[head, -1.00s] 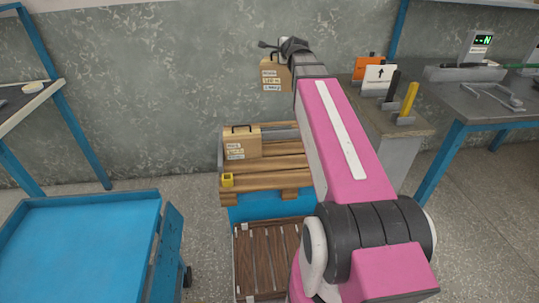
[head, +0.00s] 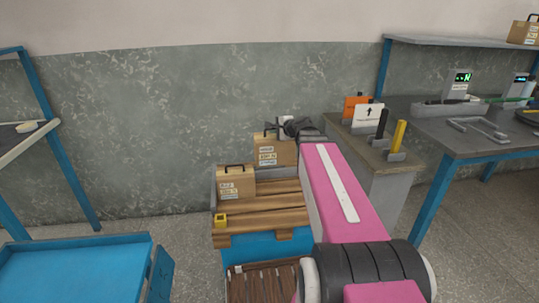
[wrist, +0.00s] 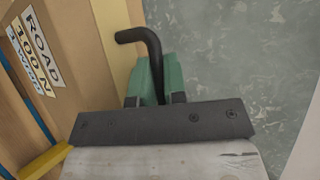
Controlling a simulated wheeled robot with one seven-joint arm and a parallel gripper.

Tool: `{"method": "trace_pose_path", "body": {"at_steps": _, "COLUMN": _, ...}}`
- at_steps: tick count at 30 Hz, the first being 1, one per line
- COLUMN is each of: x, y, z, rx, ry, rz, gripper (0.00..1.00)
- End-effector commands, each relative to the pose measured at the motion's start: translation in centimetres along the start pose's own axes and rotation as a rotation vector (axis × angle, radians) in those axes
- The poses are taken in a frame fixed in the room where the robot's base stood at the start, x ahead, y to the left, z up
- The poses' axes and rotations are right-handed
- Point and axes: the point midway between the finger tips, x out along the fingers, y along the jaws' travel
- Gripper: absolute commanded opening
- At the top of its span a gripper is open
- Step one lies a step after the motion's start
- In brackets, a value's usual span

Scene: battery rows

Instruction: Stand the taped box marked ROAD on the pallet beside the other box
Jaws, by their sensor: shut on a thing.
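The taped cardboard box marked ROAD (head: 272,152) hangs upright at the back right of the wooden pallet (head: 270,218). In the wrist view the box (wrist: 75,60) fills the left side, with its ROAD label readable. My gripper (wrist: 155,80) is shut on the box's dark handle, between green finger pads. In the head view my gripper (head: 287,127) is at the box's top, partly hidden by my wrist. The other box (head: 235,184) stands on the pallet, to the left and nearer. I cannot tell whether the held box touches the pallet.
A small yellow block (head: 220,220) sits at the pallet's front left corner. A grey pedestal with an orange sign (head: 354,104), a white arrow sign and posts stands close on the right. A blue cart (head: 80,268) is at the front left. The pallet's middle is clear.

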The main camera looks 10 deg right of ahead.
Motion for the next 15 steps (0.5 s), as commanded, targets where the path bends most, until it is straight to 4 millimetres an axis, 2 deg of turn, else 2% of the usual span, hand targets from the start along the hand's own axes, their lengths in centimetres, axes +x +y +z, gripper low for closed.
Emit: {"method": "trace_pose_path", "body": {"at_steps": 15, "x": 2.6, "y": 6.4, "z": -1.5, "rx": 0.003, "ry": 0.001, "rz": 0.0, "gripper": 0.0}}
